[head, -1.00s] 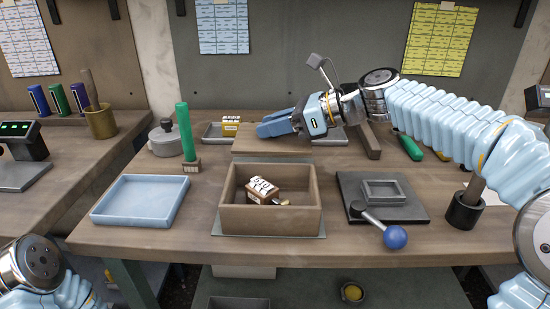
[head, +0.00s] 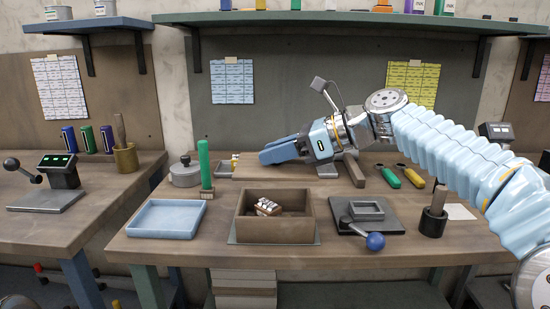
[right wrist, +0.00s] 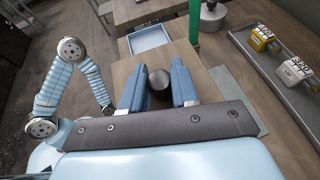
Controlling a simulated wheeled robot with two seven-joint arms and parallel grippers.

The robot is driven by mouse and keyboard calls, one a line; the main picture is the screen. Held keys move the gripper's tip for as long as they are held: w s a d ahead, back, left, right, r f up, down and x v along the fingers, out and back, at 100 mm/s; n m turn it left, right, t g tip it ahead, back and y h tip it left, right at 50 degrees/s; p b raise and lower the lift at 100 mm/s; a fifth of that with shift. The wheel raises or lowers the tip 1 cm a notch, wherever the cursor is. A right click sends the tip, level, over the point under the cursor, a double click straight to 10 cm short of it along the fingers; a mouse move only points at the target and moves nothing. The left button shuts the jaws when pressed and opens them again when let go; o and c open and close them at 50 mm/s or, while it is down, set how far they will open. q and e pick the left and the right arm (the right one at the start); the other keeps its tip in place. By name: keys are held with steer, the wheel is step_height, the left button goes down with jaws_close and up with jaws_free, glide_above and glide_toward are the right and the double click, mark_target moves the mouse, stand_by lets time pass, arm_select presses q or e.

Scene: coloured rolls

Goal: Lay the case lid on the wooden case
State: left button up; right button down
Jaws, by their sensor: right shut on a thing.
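The wooden case (head: 275,230) is an open brown box on the workbench, with a small white-labelled block (head: 268,206) inside. The case lid (head: 250,169) is a flat wooden board behind the case; I cannot tell whether it touches the bench. My right gripper (head: 280,153) is over the lid. In the right wrist view my right gripper (right wrist: 158,88) is shut on the lid's dark round knob (right wrist: 160,80), with the lid's board (right wrist: 203,75) beneath.
A pale blue tray (head: 167,218) lies left of the case. A green post (head: 204,163) stands behind it. A dark plate with a small frame (head: 366,210) and a blue-ball lever (head: 375,241) is to the right. A cup (head: 433,222) stands farther right.

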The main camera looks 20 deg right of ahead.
mark_target(306, 178)
steer(key=shift+f+b, duration=1.95)
steer(key=shift+f, duration=0.9)
steer(key=shift+f, duration=0.75)
stand_by(0.8)
steer(key=shift+c, duration=1.6)
jaws_free()
steer(key=shift+s+d+r, duration=0.1)
steer(key=shift+d, duration=0.05)
steer(key=shift+v, duration=2.8)
